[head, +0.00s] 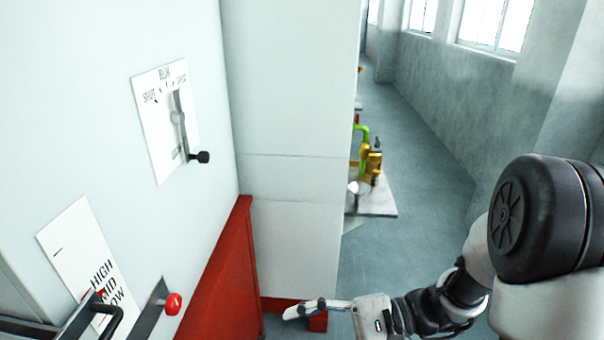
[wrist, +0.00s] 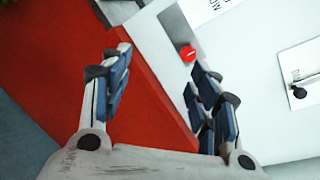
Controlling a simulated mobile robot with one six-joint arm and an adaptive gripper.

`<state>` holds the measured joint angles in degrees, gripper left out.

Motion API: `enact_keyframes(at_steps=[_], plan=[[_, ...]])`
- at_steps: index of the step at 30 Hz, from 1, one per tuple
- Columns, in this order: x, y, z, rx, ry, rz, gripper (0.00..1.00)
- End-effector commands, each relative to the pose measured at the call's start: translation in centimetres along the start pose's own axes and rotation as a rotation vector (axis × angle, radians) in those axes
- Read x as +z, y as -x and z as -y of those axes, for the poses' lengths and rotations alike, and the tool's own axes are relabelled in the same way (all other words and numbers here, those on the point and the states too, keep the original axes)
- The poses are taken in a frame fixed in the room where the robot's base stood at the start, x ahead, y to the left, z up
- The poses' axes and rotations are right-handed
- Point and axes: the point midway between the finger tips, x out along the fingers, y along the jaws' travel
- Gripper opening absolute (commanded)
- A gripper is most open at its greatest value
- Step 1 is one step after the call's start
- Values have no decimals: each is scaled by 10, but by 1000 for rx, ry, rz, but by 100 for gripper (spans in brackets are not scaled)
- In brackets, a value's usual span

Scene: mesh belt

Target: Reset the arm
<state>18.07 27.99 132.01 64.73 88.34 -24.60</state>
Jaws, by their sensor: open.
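My gripper (head: 304,309) hangs low in the head view, at the end of my arm coming in from the right. In the wrist view my gripper (wrist: 158,66) has its two blue-padded fingers spread apart, with nothing between them. Beyond the fingers is the red cabinet base. A red knob (head: 173,304) on a metal lever stands out from the white cabinet, left of my gripper and apart from it. The red knob (wrist: 187,54) appears near the right fingertip in the wrist view, but no touch is visible.
A dial plate (head: 164,115) with a black-knobbed lever (head: 201,157) is on the white cabinet (head: 100,80). A HIGH/MID/LOW plate (head: 85,245) sits lower left. A red base (head: 222,285) juts out below. Open grey floor (head: 400,240) lies to the right.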

Motion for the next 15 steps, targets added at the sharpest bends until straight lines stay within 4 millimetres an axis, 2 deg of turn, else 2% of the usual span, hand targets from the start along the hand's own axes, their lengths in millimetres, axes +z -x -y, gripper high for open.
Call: enact_keyframes(at_steps=[8,11,15], plan=[[44,-1,-33,331,139,-94,56],[60,8,-51,501,224,-174,56],[73,32,-72,735,370,-334,56]])
